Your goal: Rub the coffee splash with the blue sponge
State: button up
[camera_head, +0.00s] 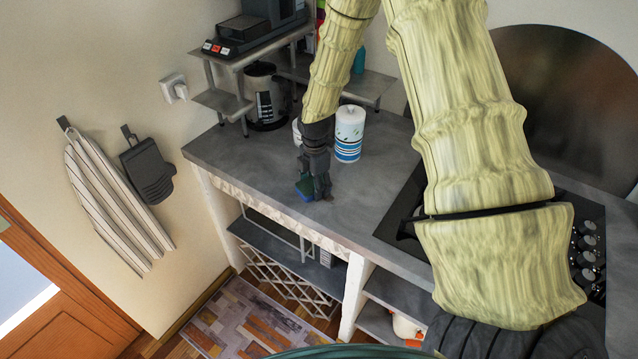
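The blue sponge (304,192), with a greenish upper part, is low at the counter's front edge, against my gripper's fingers. My dark gripper (314,189) points down at the grey counter (240,152) and appears shut on the sponge; its fingers hide part of it. The sponge is at or just above the counter top; I cannot tell if it touches. A small brownish patch (328,198), perhaps part of the coffee splash, shows just right of the fingertips. Any more of the splash is hidden by the gripper and sponge.
A paper towel roll (349,134) stands close behind my gripper, with a pale container (297,131) partly hidden beside it. A metal shelf (225,103) with a coffee machine (255,28) is at the back left. A black hob (403,222) lies right. The counter's left part is clear.

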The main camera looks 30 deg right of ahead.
jog(key=shift+w+r+p, duration=0.15)
jog(key=shift+r+p, duration=0.35)
jog(key=shift+r, duration=0.35)
jog(key=shift+s+r+p, duration=0.25)
jog(key=shift+r+p, duration=0.55)
jog(key=shift+r, duration=0.45)
jog(key=shift+w+r+p, duration=0.2)
jog(key=shift+r+p, duration=0.6)
jog(key=shift+r, duration=0.2)
jog(key=shift+s+r+p, duration=0.15)
jog(key=shift+r+p, duration=0.45)
jog(key=shift+r, duration=0.3)
jog(key=shift+f, duration=0.1)
